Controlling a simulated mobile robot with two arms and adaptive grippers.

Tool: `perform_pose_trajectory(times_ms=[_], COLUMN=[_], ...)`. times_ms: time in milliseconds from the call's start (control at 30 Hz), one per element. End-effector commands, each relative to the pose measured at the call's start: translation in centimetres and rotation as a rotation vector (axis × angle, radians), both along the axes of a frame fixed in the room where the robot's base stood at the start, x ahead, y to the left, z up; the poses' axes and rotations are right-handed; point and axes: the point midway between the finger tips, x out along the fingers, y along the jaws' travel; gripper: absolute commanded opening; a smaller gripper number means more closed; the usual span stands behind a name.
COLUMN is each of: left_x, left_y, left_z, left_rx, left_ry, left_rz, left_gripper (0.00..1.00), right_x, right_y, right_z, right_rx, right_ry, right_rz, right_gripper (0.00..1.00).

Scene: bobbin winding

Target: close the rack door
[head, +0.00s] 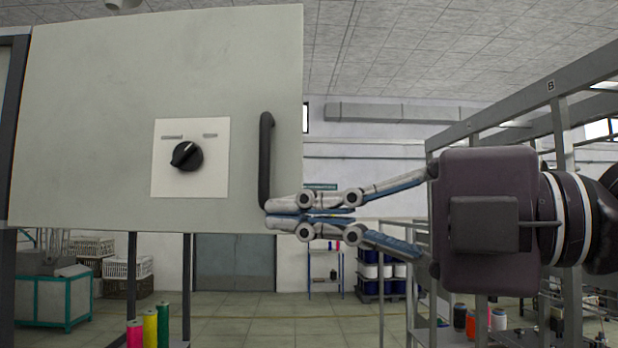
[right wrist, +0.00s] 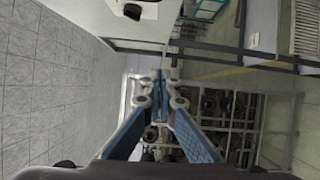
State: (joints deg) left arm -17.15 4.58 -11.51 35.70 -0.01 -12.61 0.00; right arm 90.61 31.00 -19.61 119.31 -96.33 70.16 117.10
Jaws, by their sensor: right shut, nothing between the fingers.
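A large pale grey door panel (head: 90,120) fills the upper left of the head view. It carries a dark vertical bar handle (head: 266,150) near its right edge and a white plate with a black knob (head: 187,156). My right gripper (head: 276,212) is shut and empty, its fingertips at the lower end of the handle. I cannot tell if they touch it. In the right wrist view the closed fingertips (right wrist: 157,78) are near the panel (right wrist: 110,25), whose knob (right wrist: 132,12) shows at the top. My left gripper is out of view.
A grey metal rack frame marked B (head: 480,125) stands at right behind my right arm. Thread cones (head: 150,328) stand at the lower left. A teal-framed machine table (head: 52,300) and crates (head: 125,268) are farther back. Tiled floor (head: 250,320) lies open in the middle.

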Motion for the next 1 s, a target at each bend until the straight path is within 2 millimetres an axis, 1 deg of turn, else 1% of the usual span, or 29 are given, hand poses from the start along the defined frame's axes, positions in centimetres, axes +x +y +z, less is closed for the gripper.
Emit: perform_pose_trajectory(times_ms=[33, 100, 200, 300, 367, 467, 567, 900, 1000], left_x=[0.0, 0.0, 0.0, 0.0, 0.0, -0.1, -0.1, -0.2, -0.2], left_y=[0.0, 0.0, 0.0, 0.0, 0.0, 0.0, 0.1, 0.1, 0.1], left_z=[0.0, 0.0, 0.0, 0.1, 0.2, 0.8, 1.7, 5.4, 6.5], left_rx=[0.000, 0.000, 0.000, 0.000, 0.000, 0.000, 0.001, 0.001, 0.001], left_ry=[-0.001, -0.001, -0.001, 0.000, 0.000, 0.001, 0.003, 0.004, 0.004], left_rz=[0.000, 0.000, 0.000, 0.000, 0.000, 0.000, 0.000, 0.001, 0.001], left_gripper=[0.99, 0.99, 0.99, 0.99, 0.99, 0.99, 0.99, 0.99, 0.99], right_x=[0.4, 1.0, 1.5, 1.8, 2.0, 2.8, 4.2, 9.7, 11.4], right_y=[-1.5, -3.5, -5.8, -7.1, -7.4, -6.8, -5.7, -1.0, -1.4], right_z=[1.3, 2.5, 3.8, 4.6, 4.8, 5.0, 5.1, 5.2, 5.1], right_rx=[-0.014, -0.015, 0.001, 0.016, 0.020, 0.020, 0.019, 0.018, 0.020], right_ry=[-0.002, 0.012, 0.034, 0.048, 0.053, 0.057, 0.059, 0.058, 0.060], right_rz=[-0.095, -0.211, -0.331, -0.396, -0.414, -0.418, -0.417, -0.413, -0.417], right_gripper=[0.00, 0.00, 0.00, 0.00, 0.00, 0.00, 0.00, 0.00, 0.00])
